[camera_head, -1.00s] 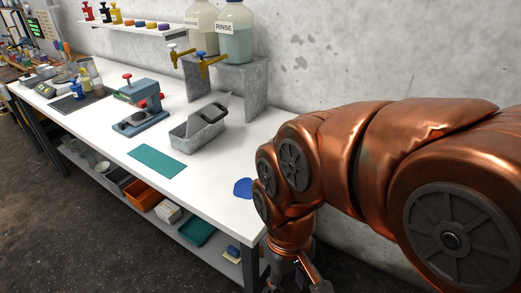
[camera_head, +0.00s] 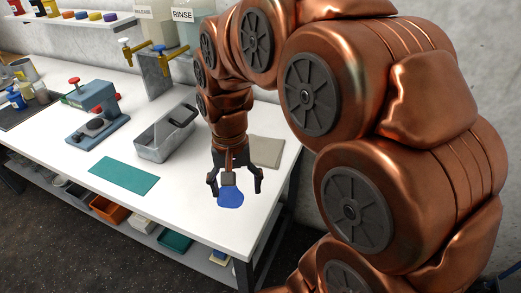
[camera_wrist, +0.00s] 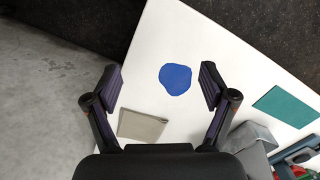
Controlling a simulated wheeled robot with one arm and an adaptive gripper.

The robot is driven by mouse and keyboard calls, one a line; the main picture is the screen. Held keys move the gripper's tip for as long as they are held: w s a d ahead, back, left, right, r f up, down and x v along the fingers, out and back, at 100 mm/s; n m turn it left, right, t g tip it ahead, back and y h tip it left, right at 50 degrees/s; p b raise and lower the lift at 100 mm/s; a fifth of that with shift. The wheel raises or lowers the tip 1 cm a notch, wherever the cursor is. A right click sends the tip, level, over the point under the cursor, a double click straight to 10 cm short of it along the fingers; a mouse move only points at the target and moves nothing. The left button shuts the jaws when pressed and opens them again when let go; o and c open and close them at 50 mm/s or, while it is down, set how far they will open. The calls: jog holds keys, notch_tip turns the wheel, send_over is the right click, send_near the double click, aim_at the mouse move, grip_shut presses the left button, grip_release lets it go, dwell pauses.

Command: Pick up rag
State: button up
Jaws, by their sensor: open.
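A folded grey-beige cloth (camera_head: 267,151), which looks like the rag, lies flat on the white table near its right end, behind my gripper. It also shows in the wrist view (camera_wrist: 143,125), below the fingertips near the left finger. A flat, irregular blue patch (camera_head: 230,199) lies on the tabletop in front of the cloth; I cannot tell if it is a spill or fabric. My gripper (camera_head: 235,187) is open and empty, pointing down above the table by the blue patch. In the wrist view the patch (camera_wrist: 175,78) shows between the spread fingers (camera_wrist: 161,86).
A grey metal bin (camera_head: 160,145) stands left of my gripper, with a teal mat (camera_head: 124,175) in front of it. A press (camera_head: 95,112) stands farther left. The RINSE container (camera_head: 188,25) is at the back. The table (camera_head: 205,228) edge is close in front.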

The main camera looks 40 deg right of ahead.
jog(key=w+d+m, duration=0.6)
jog(key=w+d, duration=0.2)
jog(key=w, duration=0.4)
jog(key=m+t+p, duration=0.1)
jog(key=m+p, duration=0.1)
jog(key=m, duration=0.6)
send_over(261, 152)
notch_tip(261, 152, down, 5)
jog(key=f, duration=0.8)
jog(key=shift+w+d+f, duration=0.15)
jog(key=shift+w+f, duration=0.1)
jog(key=shift+f+b, duration=0.6)
jog(key=shift+f, duration=0.25)
jog(key=shift+f, duration=0.1)
jog(key=shift+f, duration=0.2)
jog(key=shift+c, duration=1.3)
jog(key=shift+c, duration=1.2)
jog(key=shift+s+f, duration=0.15)
jog(key=c, duration=0.3)
